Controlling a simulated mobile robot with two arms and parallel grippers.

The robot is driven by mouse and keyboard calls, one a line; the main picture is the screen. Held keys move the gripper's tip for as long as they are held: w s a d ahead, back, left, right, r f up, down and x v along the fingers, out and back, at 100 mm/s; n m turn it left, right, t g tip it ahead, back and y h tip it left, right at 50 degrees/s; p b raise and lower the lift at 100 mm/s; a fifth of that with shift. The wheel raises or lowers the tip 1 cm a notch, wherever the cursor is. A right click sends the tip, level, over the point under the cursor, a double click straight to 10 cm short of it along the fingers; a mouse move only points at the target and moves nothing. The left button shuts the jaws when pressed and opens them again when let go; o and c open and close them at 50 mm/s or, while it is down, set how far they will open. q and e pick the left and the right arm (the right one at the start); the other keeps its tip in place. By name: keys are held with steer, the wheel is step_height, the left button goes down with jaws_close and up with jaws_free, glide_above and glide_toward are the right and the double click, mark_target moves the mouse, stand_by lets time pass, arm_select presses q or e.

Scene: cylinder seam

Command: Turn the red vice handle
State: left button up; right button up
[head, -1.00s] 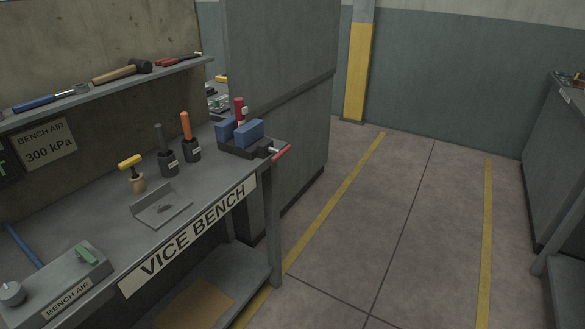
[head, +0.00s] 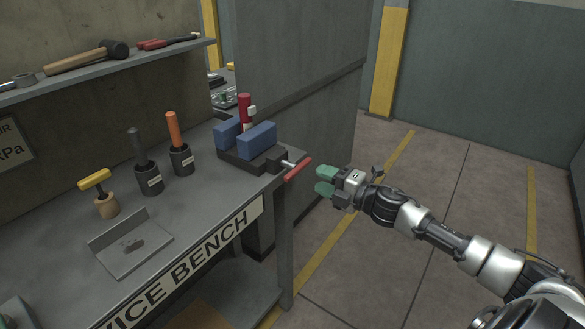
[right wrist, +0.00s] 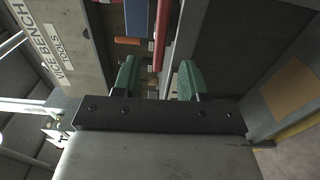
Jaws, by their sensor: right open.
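The red vice handle (head: 298,169) sticks out past the right end of the bench from the vice (head: 252,158), which has blue jaws and a dark base. A red cylinder (head: 245,110) stands upright at the vice's jaws. My right gripper (head: 322,181) is open, its green fingertips just right of the handle and apart from it. In the right wrist view the red handle (right wrist: 161,30) shows beyond and between the green fingers of the same gripper (right wrist: 158,80). My left gripper is in neither view.
The vice bench (head: 190,215) carries a metal tray (head: 130,245), a yellow-handled tool (head: 100,190) and two holders with upright tools. A grey partition (head: 295,80) stands behind the vice. The floor right of the bench is open.

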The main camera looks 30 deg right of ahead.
mark_target(301, 170)
steer(key=p+x, duration=0.1)
steer(key=x, duration=0.7)
steer(key=shift+w+d, duration=0.1)
steer(key=shift+x, duration=0.8)
steer(key=shift+p, duration=0.3)
jaws_close()
